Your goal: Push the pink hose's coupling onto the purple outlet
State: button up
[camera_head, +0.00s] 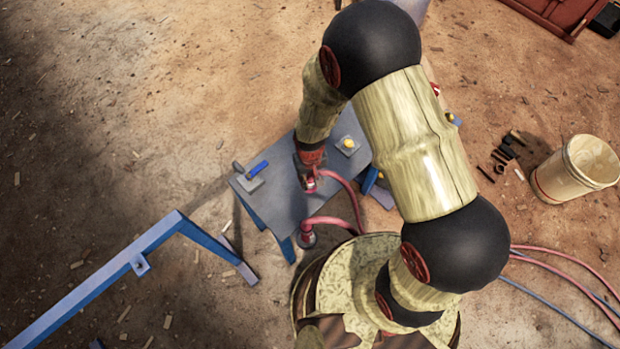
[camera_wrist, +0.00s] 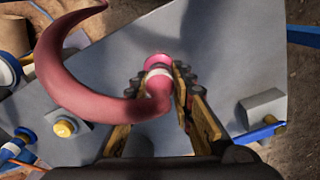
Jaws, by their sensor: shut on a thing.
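My gripper (camera_head: 308,178) is over the grey table (camera_head: 283,205) and points down. It is shut on the pink hose's coupling (camera_wrist: 158,62), which has a pale band and sits between the padded fingers in the wrist view. The pink hose (camera_head: 346,192) bends away from the gripper to the right in the head view and curves back to a red-pink fitting (camera_head: 307,238) at the table's near edge. In the wrist view the hose (camera_wrist: 65,75) arcs to the left. I cannot make out the purple outlet; whether the coupling touches anything beneath it cannot be told.
A grey block with a yellow knob (camera_head: 347,144) and a block with a blue handle (camera_head: 257,168) flank the gripper on the table. A blue rail (camera_head: 110,275) stands at left. A cream bucket (camera_head: 575,168) stands at right. Hoses lie on the ground at lower right.

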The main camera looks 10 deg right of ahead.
aim_at(310, 177)
jog(key=shift+f+b, duration=0.4)
jog(key=shift+f, duration=0.2)
dwell(0.4)
jog(key=o, duration=1.2)
jog(key=shift+c, duration=0.2)
notch_tip(310, 177, up, 12)
jog(key=shift+r, duration=0.1)
